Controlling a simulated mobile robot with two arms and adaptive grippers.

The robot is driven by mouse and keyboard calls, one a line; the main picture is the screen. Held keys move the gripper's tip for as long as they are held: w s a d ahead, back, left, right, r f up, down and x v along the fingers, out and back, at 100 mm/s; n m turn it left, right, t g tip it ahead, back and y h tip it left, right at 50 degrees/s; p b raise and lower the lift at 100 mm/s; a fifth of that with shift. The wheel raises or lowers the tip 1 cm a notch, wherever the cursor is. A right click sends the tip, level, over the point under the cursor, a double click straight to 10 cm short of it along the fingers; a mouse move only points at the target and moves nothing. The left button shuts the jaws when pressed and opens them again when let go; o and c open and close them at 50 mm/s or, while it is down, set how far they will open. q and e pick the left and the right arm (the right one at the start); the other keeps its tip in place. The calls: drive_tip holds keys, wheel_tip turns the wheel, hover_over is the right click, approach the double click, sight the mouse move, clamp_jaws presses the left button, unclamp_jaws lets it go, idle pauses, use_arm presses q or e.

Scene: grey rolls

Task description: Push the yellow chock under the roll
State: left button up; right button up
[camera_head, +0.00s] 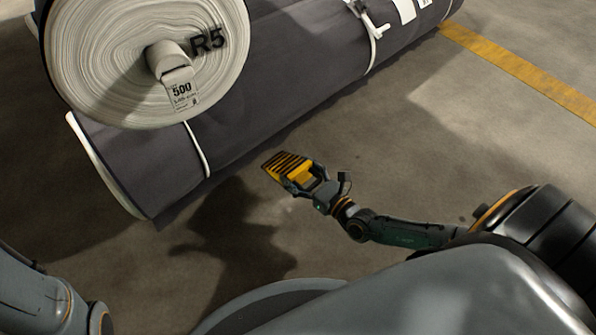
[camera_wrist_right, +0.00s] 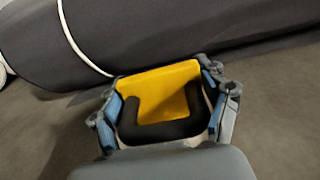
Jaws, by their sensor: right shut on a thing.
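The yellow chock (camera_head: 286,164) with black stripes is in my right gripper (camera_head: 302,184), low over the floor in front of the dark grey roll (camera_head: 265,95). In the right wrist view the yellow chock (camera_wrist_right: 165,88) with its black handle sits between the blue-padded fingers of my right gripper (camera_wrist_right: 160,112). The dark roll (camera_wrist_right: 180,35) lies just beyond the chock. A gap of floor shows between chock and roll in the head view; whether the chock touches the floor I cannot tell. My left gripper is out of view; only part of my left arm shows at the lower left.
A second roll (camera_head: 130,60), its pale end marked R5 with a 500 tag (camera_head: 182,93), rests on top of the lower roll. White straps (camera_head: 197,150) wrap the rolls. A yellow line (camera_head: 520,68) crosses the floor at right. The floor (camera_head: 440,150) right of the chock is clear.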

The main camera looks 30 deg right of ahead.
sight(302, 182)
drive_tip(key=shift+s, duration=0.15)
wheel_tip(302, 182, down, 4)
drive_tip(key=b, duration=0.4)
drive_tip(key=shift+r, duration=0.2)
drive_tip(key=shift+f, duration=0.4)
drive_tip(key=shift+f+b, duration=0.6)
drive_tip(key=shift+f, duration=0.35)
drive_tip(key=x, duration=0.6)
drive_tip(key=shift+d+r, duration=0.1)
drive_tip(key=shift+r, duration=0.1)
drive_tip(key=shift+x, duration=1.1)
drive_tip(key=shift+f, duration=0.1)
drive_tip(key=shift+f, duration=0.45)
